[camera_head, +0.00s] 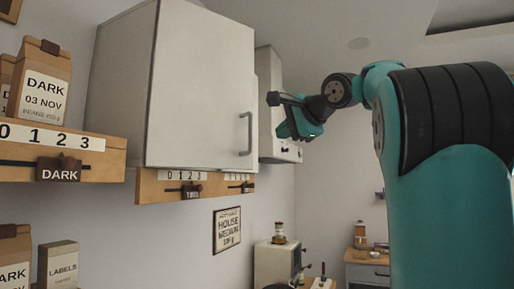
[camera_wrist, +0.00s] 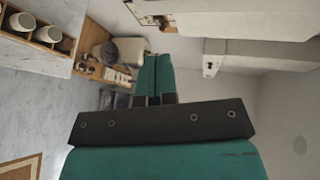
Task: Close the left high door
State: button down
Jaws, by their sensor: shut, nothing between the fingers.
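The left high door (camera_head: 205,85) is the white front of the wall cabinet in the head view, with a grey bar handle (camera_head: 246,134) near its right edge. It looks nearly flush, but a narrow strip of a farther panel shows past its right edge; I cannot tell how far it is open. A white panel at the top right there may be the cabinet.
A wooden rail (camera_head: 220,188) with sliding tags runs under the cabinet. A white hood (camera_head: 280,146) hangs behind my gripper. A shelf (camera_head: 60,152) with paper bags is at left. A coffee machine (camera_head: 277,264) stands below. Open air surrounds my gripper.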

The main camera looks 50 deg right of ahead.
jog(key=r+p+x, duration=0.1)
jog(key=p+x, duration=0.1)
jog(key=x, duration=1)
jog(key=shift+w, duration=0.1)
